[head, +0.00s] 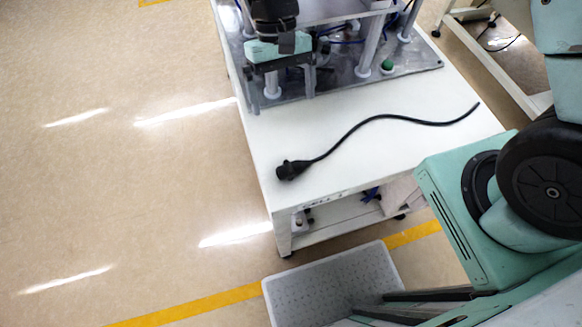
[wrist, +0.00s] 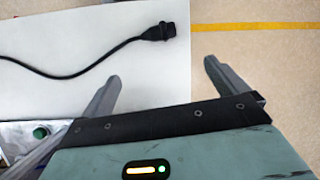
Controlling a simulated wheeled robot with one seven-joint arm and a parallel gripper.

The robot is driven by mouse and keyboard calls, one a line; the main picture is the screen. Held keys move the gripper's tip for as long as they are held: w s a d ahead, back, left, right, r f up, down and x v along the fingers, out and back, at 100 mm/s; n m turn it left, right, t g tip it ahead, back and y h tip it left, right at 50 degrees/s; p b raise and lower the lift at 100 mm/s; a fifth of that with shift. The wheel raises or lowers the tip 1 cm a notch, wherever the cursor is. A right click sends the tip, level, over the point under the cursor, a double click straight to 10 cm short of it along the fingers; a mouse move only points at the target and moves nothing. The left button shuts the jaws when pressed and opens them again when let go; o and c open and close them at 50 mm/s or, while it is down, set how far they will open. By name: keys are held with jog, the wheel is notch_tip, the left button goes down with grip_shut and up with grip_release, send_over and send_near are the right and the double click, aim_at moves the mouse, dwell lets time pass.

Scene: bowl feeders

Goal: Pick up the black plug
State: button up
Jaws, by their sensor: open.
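The black plug (head: 290,170) lies on the white table top (head: 375,165), near its front left corner. Its black cable (head: 400,117) curves away to the right across the table. In the wrist view the plug (wrist: 159,32) lies beyond my fingertips, near the table edge, with the cable running left. My gripper (head: 282,104) is open and empty, at the back left of the table, behind the plug and apart from it. Both fingers also show in the wrist view (wrist: 160,72), spread apart with nothing between them.
A metal fixture plate (head: 410,62) with posts and a green button (head: 387,65) stands at the back of the table, close to my gripper. A light grey bin (head: 325,287) stands on the floor in front. The table around the plug is clear.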

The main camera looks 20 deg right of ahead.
jog(key=p, duration=0.2)
send_near(293, 164)
jog(key=f, duration=0.4)
jog(key=shift+s+a+f, duration=0.1)
jog(key=shift+s+f, duration=0.05)
jog(key=shift+s, duration=0.1)
jog(key=s+f+p, duration=0.2)
jog(key=f, duration=0.1)
jog(key=shift+s+f, duration=0.25)
jog(key=shift+s, duration=0.15)
jog(key=shift+s+f+p, duration=0.15)
jog(key=shift+f+p, duration=0.15)
jog(key=shift+f, duration=0.3)
jog(key=c, duration=1.2)
